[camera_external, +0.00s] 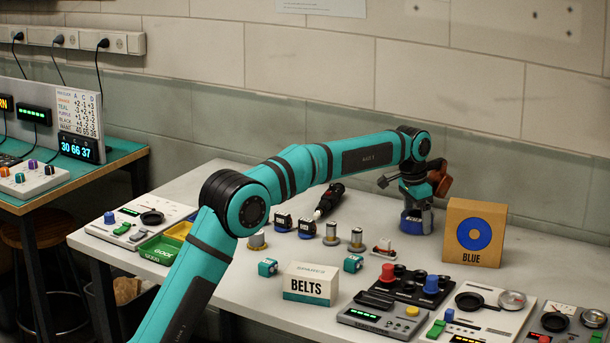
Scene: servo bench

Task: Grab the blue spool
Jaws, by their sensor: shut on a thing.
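My gripper (416,206) points down at the back right of the bench, left of the BLUE box. It is shut on a blue thing (415,225), which I take to be the blue spool. The spool is low, at or just above the bench top; I cannot tell whether it touches. Its upper part is hidden by my gripper.
A cardboard box marked BLUE (474,256) stands close on the right. A BELTS box (310,285) and control panels (410,286) fill the front.

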